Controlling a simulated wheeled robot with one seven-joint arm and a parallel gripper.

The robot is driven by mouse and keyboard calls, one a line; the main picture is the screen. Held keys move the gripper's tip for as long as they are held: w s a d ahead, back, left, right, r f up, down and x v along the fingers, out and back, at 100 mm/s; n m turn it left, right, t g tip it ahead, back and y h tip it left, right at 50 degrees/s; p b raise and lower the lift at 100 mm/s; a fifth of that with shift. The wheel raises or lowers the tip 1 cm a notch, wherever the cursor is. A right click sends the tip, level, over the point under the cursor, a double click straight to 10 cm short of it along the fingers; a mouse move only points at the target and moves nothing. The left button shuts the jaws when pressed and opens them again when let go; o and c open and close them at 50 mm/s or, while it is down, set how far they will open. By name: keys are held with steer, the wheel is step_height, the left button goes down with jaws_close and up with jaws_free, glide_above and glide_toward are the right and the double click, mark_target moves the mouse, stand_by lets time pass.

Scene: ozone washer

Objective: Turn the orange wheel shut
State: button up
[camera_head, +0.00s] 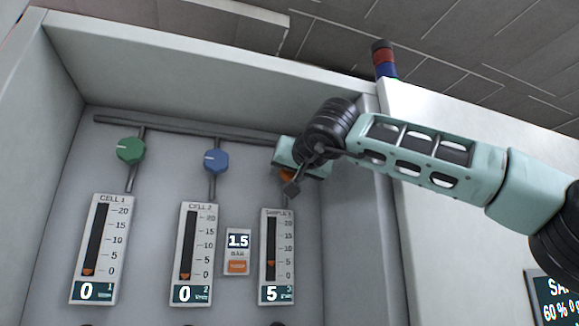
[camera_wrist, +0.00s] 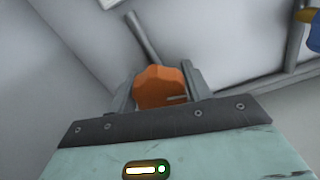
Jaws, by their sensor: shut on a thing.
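The orange wheel (camera_wrist: 160,88) sits between the two fingers of my gripper (camera_wrist: 163,92) in the wrist view, with a pale mark line on its face. My gripper is shut on the wheel. Below it the Sample gauge (camera_head: 276,250) reads 5, with its small orange marker low on the scale.
A green knob (camera_head: 131,150) and a blue knob (camera_head: 215,161) are on the same pipe to the left. The Cell 1 gauge (camera_head: 99,250) and Cell 2 gauge (camera_head: 194,255) read 0. A small display (camera_head: 238,242) reads 1.5. The cabinet's right wall (camera_head: 384,220) stands close to my arm.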

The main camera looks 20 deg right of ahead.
steer(key=shift+f+n+p, duration=0.15)
steer(key=shift+n+p, duration=0.5)
steer(key=shift+n, duration=0.45)
steer(key=shift+f, duration=0.1)
steer(key=o, duration=0.9)
steer(key=shift+o, duration=0.2)
steer(key=s+b, duration=1.1)
steer(key=s, duration=0.6)
steer(key=shift+s, duration=0.25)
